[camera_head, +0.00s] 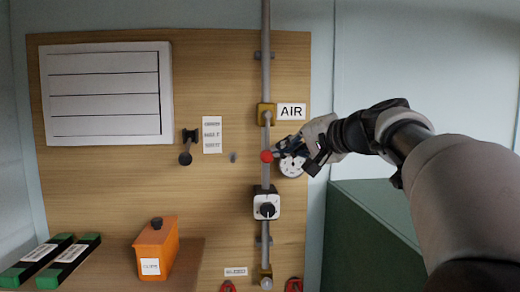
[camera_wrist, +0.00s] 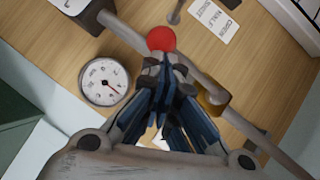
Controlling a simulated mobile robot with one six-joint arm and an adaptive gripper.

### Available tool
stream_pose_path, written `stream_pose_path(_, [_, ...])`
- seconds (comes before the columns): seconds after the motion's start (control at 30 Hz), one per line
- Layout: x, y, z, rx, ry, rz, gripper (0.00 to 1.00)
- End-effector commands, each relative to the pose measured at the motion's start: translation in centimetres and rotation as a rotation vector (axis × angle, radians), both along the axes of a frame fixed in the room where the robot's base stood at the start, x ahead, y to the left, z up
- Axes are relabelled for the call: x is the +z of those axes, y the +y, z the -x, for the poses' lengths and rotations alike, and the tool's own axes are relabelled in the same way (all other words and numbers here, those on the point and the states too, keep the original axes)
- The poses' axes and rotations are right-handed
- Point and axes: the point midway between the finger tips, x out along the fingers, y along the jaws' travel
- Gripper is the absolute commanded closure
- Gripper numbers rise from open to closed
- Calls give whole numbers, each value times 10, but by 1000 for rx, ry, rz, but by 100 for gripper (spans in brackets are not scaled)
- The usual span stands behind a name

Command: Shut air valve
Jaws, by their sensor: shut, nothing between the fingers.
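The air valve has a brass body (camera_head: 266,114) on the vertical pipe beside the AIR label (camera_head: 291,112). Its red ball handle end (camera_head: 267,156) sits in front of the pipe below the body, so the lever appears roughly in line with the pipe. In the wrist view the red ball (camera_wrist: 161,38) is just beyond my fingertips, and the brass body (camera_wrist: 212,100) is partly hidden by my gripper. My gripper (camera_head: 278,153) is shut and empty, coming from the right, with its tips close beside the red ball. I cannot tell whether they touch it.
A round pressure gauge (camera_head: 291,167) sits behind my gripper, partly covered; it is clear in the wrist view (camera_wrist: 104,82). A white box with a black knob (camera_head: 266,206) is lower on the pipe. An orange container (camera_head: 155,247) and green-ended boxes (camera_head: 68,262) stand lower left.

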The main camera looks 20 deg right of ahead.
Motion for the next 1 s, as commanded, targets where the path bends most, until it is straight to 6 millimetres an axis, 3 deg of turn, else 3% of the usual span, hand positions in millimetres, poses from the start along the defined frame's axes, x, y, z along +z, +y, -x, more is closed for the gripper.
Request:
stream_pose_path(0.27, [-9,10,-3,3,-34,-119,100])
stream_pose_path(0.5, [-16,27,-7,5,-92,-322,100])
stream_pose_path(1.0, [-10,64,-18,8,-223,-780,100])
